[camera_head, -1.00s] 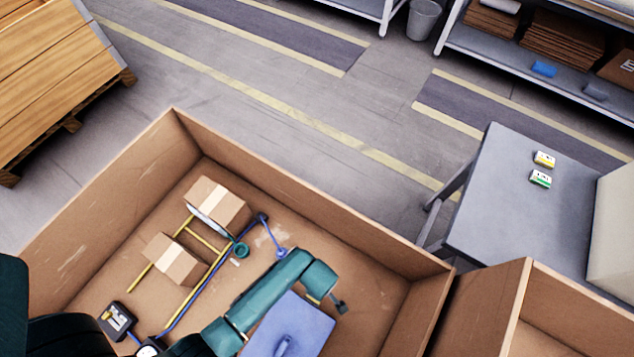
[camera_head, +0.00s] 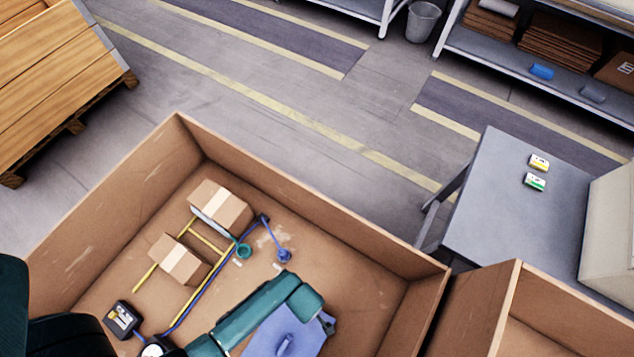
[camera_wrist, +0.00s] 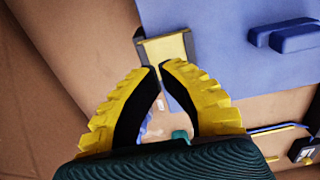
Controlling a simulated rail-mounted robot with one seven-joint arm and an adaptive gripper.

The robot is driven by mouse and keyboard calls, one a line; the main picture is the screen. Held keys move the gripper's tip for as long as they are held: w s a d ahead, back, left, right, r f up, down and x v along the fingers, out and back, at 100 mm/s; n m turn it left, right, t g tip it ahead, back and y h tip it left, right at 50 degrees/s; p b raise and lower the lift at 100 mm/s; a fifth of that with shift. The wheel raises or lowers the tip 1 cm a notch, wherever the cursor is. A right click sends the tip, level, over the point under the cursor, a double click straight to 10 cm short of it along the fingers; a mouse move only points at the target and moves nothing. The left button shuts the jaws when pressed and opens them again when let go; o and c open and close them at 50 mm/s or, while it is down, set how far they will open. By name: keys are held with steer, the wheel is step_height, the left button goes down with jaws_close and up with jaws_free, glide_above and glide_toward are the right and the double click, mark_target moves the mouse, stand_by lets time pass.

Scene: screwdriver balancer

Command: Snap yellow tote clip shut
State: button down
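The yellow tote clip (camera_wrist: 166,47), a yellow plate with dark side pieces, sits at the edge of the blue tote (camera_wrist: 212,40) in the wrist view. The blue tote's flat top also shows in the head view (camera_head: 292,336), partly covered by my arm. My gripper (camera_wrist: 160,67) has yellow ridged fingers with dark inner pads. Its fingertips meet or almost meet at the clip's near edge, with nothing visible between them. I cannot tell whether they touch the clip. In the head view the fingers are mostly hidden behind my teal arm.
A large cardboard bin (camera_head: 330,222) surrounds the tote, its walls close to my arm. Inside are two small cartons (camera_head: 222,207) (camera_head: 180,260), a yellow frame (camera_head: 210,237), blue cords and a dark device (camera_head: 122,320). A grey table (camera_head: 515,215) stands outside at right.

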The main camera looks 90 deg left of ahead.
steer(key=shift+a, duration=0.1)
steer(key=shift+w+a+r, duration=0.1)
steer(key=shift+w+a, duration=0.3)
steer(key=shift+a, duration=0.05)
step_height(320, 180, up, 7)
steer(key=p, duration=0.7)
steer(key=shift+p, duration=0.35)
stand_by(0.4)
